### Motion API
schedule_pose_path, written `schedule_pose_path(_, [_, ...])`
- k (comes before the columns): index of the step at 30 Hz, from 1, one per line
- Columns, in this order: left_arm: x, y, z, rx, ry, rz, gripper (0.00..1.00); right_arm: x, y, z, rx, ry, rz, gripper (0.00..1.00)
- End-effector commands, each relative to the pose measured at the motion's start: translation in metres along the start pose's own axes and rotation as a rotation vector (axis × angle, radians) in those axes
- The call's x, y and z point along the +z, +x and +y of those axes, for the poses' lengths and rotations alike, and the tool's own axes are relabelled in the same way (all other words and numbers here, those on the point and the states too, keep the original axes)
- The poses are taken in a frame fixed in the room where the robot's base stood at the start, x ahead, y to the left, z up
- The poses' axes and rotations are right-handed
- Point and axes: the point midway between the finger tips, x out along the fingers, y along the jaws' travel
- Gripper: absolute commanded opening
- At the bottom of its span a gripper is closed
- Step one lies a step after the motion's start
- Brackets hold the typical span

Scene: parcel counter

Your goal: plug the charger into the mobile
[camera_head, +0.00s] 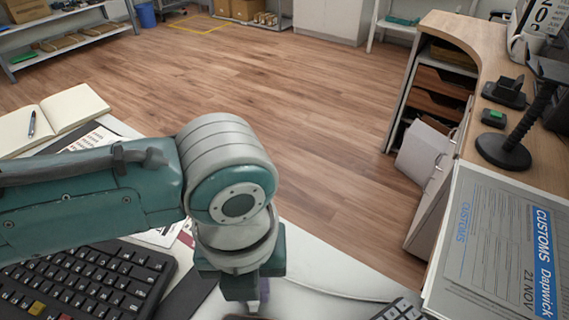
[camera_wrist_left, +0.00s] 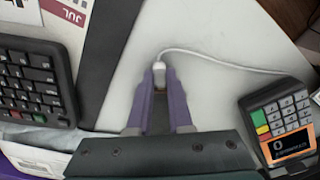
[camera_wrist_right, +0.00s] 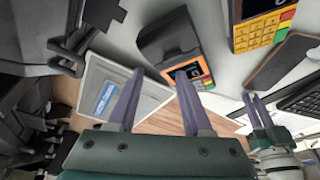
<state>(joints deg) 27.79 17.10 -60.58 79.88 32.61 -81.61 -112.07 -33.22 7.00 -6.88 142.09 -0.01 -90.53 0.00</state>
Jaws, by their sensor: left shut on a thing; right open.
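The charger's white plug (camera_wrist_left: 159,67) is between the purple fingertips of my left gripper (camera_wrist_left: 160,76), which is shut on it. Its white cable (camera_wrist_left: 205,53) curves off to the right over the white desk. A dark strip (camera_wrist_left: 159,105) shows between the fingers below the plug, probably the mobile's end; whether they touch I cannot tell. A dark slab, likely the mobile (camera_wrist_right: 284,64), lies beside my left gripper (camera_wrist_right: 254,103) in the right wrist view. In the head view my left gripper (camera_head: 250,294) is low over the desk. My right gripper (camera_wrist_right: 159,73) is open and empty.
A black keyboard (camera_head: 88,281) lies left of my left gripper. A payment terminal (camera_wrist_left: 282,123) stands to its right. An orange-screened device (camera_wrist_right: 172,45) is beyond my right fingers. A customs board (camera_head: 497,250) is at the right. Open desk (camera_wrist_left: 215,85) surrounds the cable.

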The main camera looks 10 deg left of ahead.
Motion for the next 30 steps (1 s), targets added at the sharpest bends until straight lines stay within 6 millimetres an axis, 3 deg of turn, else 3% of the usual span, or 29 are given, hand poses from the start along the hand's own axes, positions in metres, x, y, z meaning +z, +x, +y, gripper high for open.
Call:
schedule_pose_path(8, [-0.003, -0.001, 0.001, 0.000, 0.000, 0.000, 0.00, -0.001, -0.003, -0.001, -0.002, 0.002, 0.000, 0.50])
schedule_pose_path(9, [-0.003, 0.000, 0.001, 0.000, -0.001, 0.000, 0.22, -0.001, -0.003, -0.001, -0.002, 0.003, 0.000, 0.50])
schedule_pose_path(18, [-0.003, 0.000, 0.001, 0.000, -0.001, 0.000, 0.53, -0.001, -0.003, -0.001, -0.003, 0.004, 0.000, 0.50])
schedule_pose_path(26, [-0.003, -0.002, 0.000, -0.001, 0.000, 0.000, 0.53, -0.001, -0.004, -0.001, -0.003, 0.004, 0.000, 0.50])
schedule_pose_path(30, [-0.002, -0.021, 0.000, -0.002, 0.000, -0.002, 0.53, -0.004, -0.012, -0.001, -0.003, 0.003, 0.000, 0.50])
